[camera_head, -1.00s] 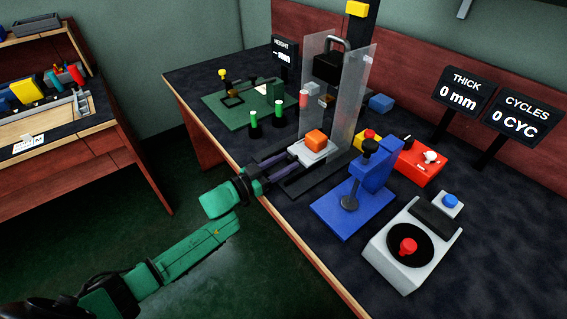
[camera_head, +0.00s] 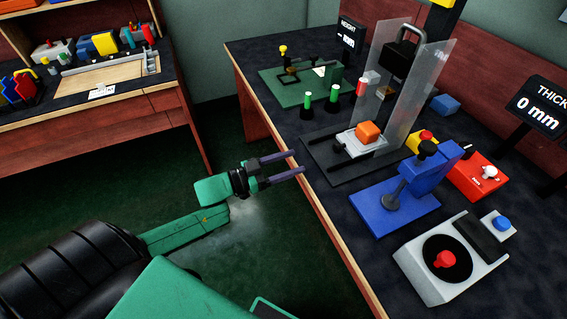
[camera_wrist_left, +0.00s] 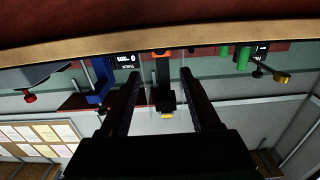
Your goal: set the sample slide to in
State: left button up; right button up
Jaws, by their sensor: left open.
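The sample slide is a pale grey carriage (camera_head: 361,147) with an orange block (camera_head: 368,131) on it. It sits on a dark base (camera_head: 322,150) with rails, at the foot of two clear upright panels (camera_head: 402,97). My left gripper (camera_head: 299,162) is open and empty, its two dark fingers pointing at the bench's front edge, short of the base and apart from the slide. In the left wrist view the open fingers (camera_wrist_left: 158,80) show with nothing between them; the scene there is upside down. My right gripper is not in view.
A blue press (camera_head: 395,203) and a grey unit with a red knob (camera_head: 445,259) stand to the right of the slide. Green-topped posts (camera_head: 333,94) and a green plate (camera_head: 300,86) stand to the left. The floor before the bench edge is clear.

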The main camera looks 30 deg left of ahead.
aim_at(335, 148)
pick_arm(q)
jog(key=shift+v, duration=0.95)
notch_tip(335, 148, up, 7)
jog(key=w+a+g+y+p, duration=0.1)
jog(key=w+y+p, duration=0.1)
jog(key=p, duration=0.2)
jog(key=d+f+b, duration=0.1)
jog(key=w+d+f+g, duration=0.1)
jog(key=d, duration=0.1)
jog(key=w+d+g+y+b, duration=0.1)
jog(key=shift+w+d+f+b, duration=0.15)
jog(key=shift+f+b, duration=0.2)
jog(key=shift+f, duration=0.05)
jog(key=shift+g, duration=0.3)
jog(key=x, duration=0.9)
jog(key=shift+w+d+b, duration=0.1)
jog(key=shift+d+b, duration=0.15)
jog(key=shift+b, duration=0.15)
